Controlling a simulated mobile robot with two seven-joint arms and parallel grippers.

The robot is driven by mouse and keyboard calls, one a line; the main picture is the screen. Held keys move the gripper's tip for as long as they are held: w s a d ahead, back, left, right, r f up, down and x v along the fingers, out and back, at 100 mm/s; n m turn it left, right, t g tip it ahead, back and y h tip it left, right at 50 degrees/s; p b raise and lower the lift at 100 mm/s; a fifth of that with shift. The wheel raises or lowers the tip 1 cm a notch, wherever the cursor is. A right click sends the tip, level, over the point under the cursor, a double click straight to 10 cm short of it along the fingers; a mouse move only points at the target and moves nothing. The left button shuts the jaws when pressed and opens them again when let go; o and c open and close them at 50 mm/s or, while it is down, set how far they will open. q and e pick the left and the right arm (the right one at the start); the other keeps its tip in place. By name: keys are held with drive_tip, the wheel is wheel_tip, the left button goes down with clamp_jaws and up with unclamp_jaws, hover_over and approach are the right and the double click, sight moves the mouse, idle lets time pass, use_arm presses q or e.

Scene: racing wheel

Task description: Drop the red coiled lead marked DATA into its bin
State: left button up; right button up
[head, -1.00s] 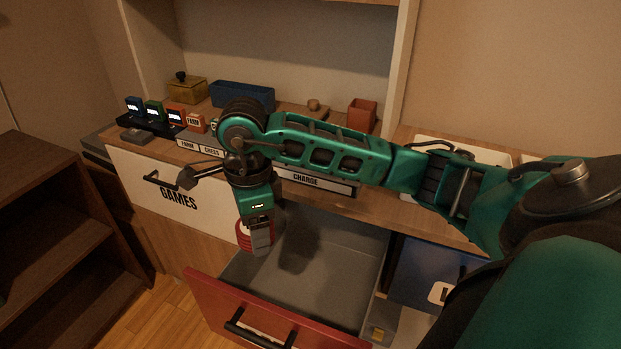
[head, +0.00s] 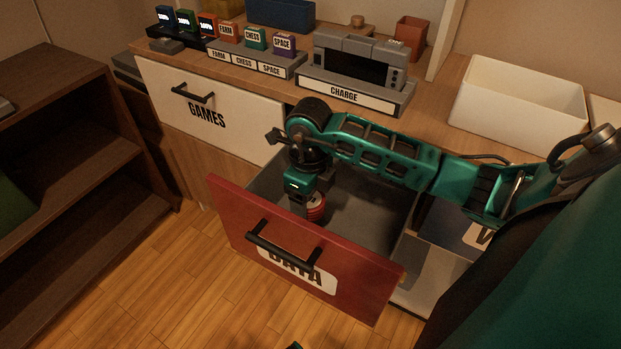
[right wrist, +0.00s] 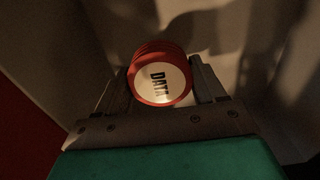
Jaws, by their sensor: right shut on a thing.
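The red coiled lead (head: 317,212) is in my right gripper (head: 309,206), low inside the open red-fronted drawer marked DATA (head: 222,208). In the right wrist view the lead (right wrist: 161,80) shows its round white DATA label between the two fingers of the gripper (right wrist: 163,88), which is shut on it. The drawer's grey floor and walls are around the gripper. Whether the lead touches the drawer floor cannot be told.
A white drawer marked GAMES (head: 240,112) is closed at the left. On the counter stand a grey CHARGE dock (head: 357,80), several small labelled boxes and an empty white bin (head: 519,105). A blue drawer (head: 448,228) is right of the red one. A dark shelf (head: 75,120) stands left.

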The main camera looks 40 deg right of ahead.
sight(309, 208)
wheel_tip(309, 208, down, 3)
wheel_tip(309, 208, down, 4)
drive_tip(key=shift+f+b, duration=0.25)
drive_tip(key=shift+b, duration=0.75)
use_arm(q)
drive_tip(key=shift+w+d+f, duration=0.15)
drive_tip(key=shift+d+f, duration=0.3)
use_arm(e)
drive_tip(key=shift+f, duration=0.1)
drive_tip(key=o, duration=1.1)
drive_tip(key=shift+f, duration=0.1)
drive_tip(key=shift+c, duration=0.2)
use_arm(q)
drive_tip(key=shift+f, duration=0.1)
